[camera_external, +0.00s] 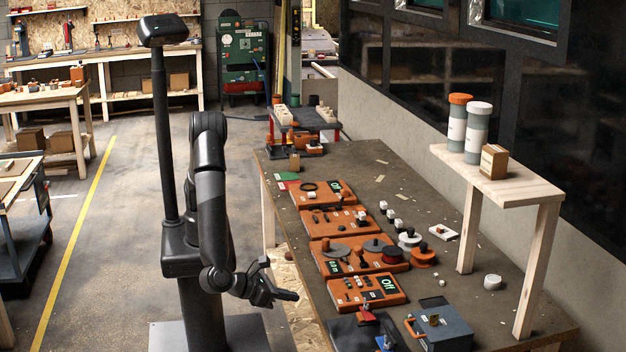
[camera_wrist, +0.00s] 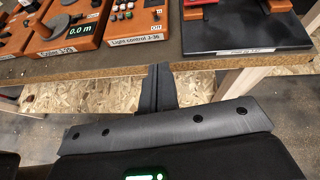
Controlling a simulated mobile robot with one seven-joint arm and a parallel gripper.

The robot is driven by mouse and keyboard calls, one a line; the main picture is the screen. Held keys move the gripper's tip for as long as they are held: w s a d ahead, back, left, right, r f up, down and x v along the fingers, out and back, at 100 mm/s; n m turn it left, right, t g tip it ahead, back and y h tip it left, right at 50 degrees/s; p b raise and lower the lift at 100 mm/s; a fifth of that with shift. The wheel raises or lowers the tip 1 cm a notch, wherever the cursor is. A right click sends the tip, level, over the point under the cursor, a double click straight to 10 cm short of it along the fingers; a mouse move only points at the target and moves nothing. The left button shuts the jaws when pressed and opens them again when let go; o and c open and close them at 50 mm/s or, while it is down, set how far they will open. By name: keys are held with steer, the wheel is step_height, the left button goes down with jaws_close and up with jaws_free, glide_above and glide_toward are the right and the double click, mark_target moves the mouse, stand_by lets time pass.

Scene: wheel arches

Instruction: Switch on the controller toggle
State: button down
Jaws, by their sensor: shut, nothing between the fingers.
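Several orange control boxes stand in a row along the bench's left side. The nearest box (camera_external: 345,291) has a green display reading "Off" and small knobs and switches on top. In the wrist view, a box labelled "Light control" (camera_wrist: 115,44) shows its front face and several small buttons, cut off by the top edge. I cannot tell which small part is the controller toggle. My gripper (camera_external: 296,296) is shut and empty, left of the bench edge and apart from the boxes. In the wrist view its fingers (camera_wrist: 158,70) are together, in front of the bench edge.
The wooden bench edge (camera_wrist: 210,65) lies between my gripper and the boxes. A box reading "0.0 m" (camera_wrist: 72,42) is left of the light control. A black mat (camera_wrist: 240,38) is to its right. A blue-grey box (camera_external: 445,328) stands near the bench front.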

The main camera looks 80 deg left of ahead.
steer(key=shift+w, duration=0.15)
glide_toward(347, 298)
steer(key=f, duration=0.1)
steer(key=w+f, duration=0.1)
steer(key=f, duration=0.1)
steer(key=shift+w+a+f, duration=0.15)
steer(key=shift+w+f, duration=0.2)
steer(key=shift+f, duration=0.05)
steer(key=shift+w+a+r, duration=0.1)
steer(key=shift+w+r, duration=0.15)
steer(key=shift+w, duration=0.3)
steer(key=shift+w+a+r, duration=0.1)
steer(key=shift+w+r, duration=0.2)
steer(key=shift+w, duration=0.25)
steer(key=shift+w+r, duration=0.15)
steer(key=shift+w, duration=0.35)
